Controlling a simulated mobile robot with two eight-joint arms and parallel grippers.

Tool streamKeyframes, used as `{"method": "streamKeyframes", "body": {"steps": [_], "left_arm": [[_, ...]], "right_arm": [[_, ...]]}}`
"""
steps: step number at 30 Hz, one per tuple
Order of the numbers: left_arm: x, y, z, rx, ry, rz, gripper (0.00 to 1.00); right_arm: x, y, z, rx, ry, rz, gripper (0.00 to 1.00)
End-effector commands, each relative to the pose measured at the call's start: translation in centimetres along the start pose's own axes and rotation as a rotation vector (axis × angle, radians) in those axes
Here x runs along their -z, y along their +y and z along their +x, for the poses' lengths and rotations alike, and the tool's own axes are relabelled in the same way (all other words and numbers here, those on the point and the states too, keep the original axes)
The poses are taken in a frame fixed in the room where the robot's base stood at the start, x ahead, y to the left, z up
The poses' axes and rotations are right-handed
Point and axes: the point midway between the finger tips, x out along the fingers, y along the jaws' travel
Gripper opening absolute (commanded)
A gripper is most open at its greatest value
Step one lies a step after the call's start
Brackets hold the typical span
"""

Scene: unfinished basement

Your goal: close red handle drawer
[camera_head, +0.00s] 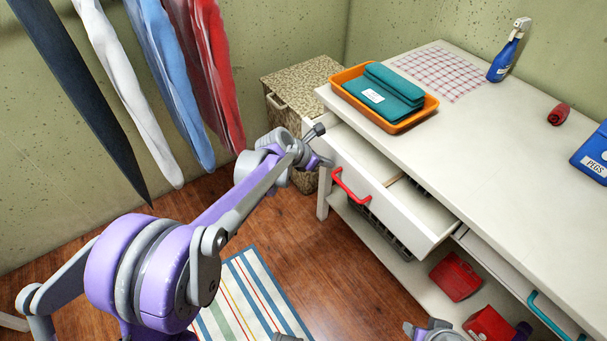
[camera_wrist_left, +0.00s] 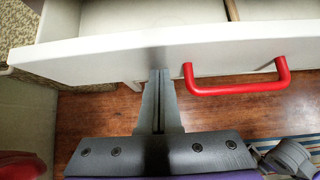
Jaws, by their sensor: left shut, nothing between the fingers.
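The drawer with the red handle is pulled open from the white table; its white front (camera_head: 395,212) stands out from the table, and its inside shows from above. The red handle (camera_head: 349,187) is on the front's left part. In the left wrist view the red handle (camera_wrist_left: 238,88) is right of my fingers, and the drawer front (camera_wrist_left: 150,55) crosses the picture. My left gripper (camera_head: 318,130) is shut and empty, at the drawer front's left end. Its fingertips (camera_wrist_left: 159,75) are at the front's lower edge; I cannot tell whether they touch. My right gripper's fingers are out of view.
The table (camera_head: 500,130) holds an orange tray (camera_head: 345,78) with teal cloths, a blue spray bottle (camera_head: 506,55) and a blue pegs box (camera_head: 590,155). A teal-handled drawer (camera_head: 545,318) is at right. A patterned hamper (camera_head: 300,80) stands behind. Cloths hang at left.

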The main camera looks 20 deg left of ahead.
Motion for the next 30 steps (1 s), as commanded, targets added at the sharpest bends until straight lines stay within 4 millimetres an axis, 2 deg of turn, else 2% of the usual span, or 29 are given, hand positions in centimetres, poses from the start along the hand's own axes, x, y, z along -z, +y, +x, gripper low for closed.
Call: {"method": "streamKeyframes", "body": {"steps": [1,6,13,21,30], "left_arm": [[-1.1,-0.1,1.2,0.003,0.000,0.003,0.00],[-4.2,-0.1,4.2,0.002,0.000,0.003,0.00],[-7.3,-0.1,7.3,0.001,0.000,0.002,0.00],[-9.1,0.0,9.1,0.000,0.000,0.001,0.00],[-9.6,0.0,9.5,-0.002,-0.004,-0.002,0.00]], "right_arm": [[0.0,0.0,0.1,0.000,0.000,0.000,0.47],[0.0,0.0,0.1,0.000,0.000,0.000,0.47],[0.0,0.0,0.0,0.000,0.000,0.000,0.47],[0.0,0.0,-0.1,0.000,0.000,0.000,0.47],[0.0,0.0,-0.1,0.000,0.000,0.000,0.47]]}}
